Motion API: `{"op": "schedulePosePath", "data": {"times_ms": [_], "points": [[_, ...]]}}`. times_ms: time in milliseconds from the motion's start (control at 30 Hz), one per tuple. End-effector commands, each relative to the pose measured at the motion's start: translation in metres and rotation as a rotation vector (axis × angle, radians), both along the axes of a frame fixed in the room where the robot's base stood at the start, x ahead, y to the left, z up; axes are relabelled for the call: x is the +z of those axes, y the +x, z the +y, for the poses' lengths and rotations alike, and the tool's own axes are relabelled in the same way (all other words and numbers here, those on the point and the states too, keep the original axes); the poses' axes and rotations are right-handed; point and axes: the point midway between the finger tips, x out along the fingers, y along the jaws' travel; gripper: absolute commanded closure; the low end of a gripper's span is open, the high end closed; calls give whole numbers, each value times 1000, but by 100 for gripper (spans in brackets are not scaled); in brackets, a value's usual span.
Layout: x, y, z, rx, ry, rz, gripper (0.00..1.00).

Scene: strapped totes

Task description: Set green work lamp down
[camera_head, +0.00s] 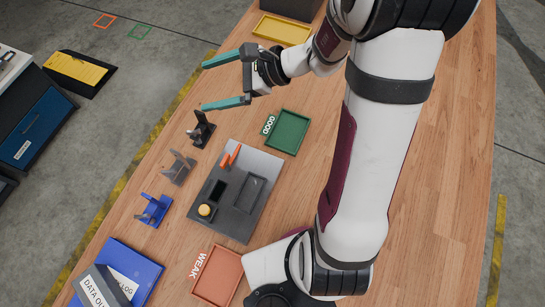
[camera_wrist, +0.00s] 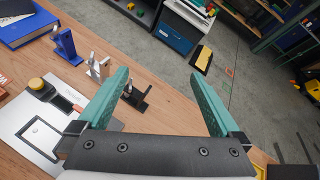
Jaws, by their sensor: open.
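No green work lamp can be made out in either view. My gripper (camera_head: 203,86) is open, its two teal fingers wide apart with nothing between them. It is over the far left edge of the wooden table, beyond a row of three small stands. In the wrist view, my gripper (camera_wrist: 162,76) also shows empty. The black stand (camera_head: 201,130) is nearest to it, followed by a grey stand (camera_head: 178,168) and a blue stand (camera_head: 152,210). In the wrist view, the black stand (camera_wrist: 137,100) is partly behind the left finger.
A station (camera_head: 240,222) with a yellow button sits mid-table. A green GOOD tray (camera_head: 289,131) and a red WEAK tray (camera_head: 218,277) look empty. A yellow tray (camera_head: 281,29) is at the back. A blue binder (camera_head: 137,270) lies front left. Floor lies beyond the table's left edge.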

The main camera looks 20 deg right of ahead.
Motion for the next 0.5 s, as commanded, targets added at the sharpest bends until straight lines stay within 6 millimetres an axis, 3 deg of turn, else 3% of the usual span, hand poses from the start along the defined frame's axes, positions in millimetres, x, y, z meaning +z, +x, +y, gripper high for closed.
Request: {"op": "schedulePosePath", "data": {"times_ms": [33, 67, 100, 200, 300, 400, 500], "points": [[24, -50, 32, 231, -127, -58, 0], [30, -84, 43, 372, -216, -80, 0], [34, -127, 47, 542, -342, -111, 0], [30, -203, 27, 853, -642, -172, 0], [25, -238, -4, 1021, -867, -210, 0], [24, -249, -22, 1087, -982, -225, 0], [23, -251, -27, 1101, -1006, -226, 0]]}}
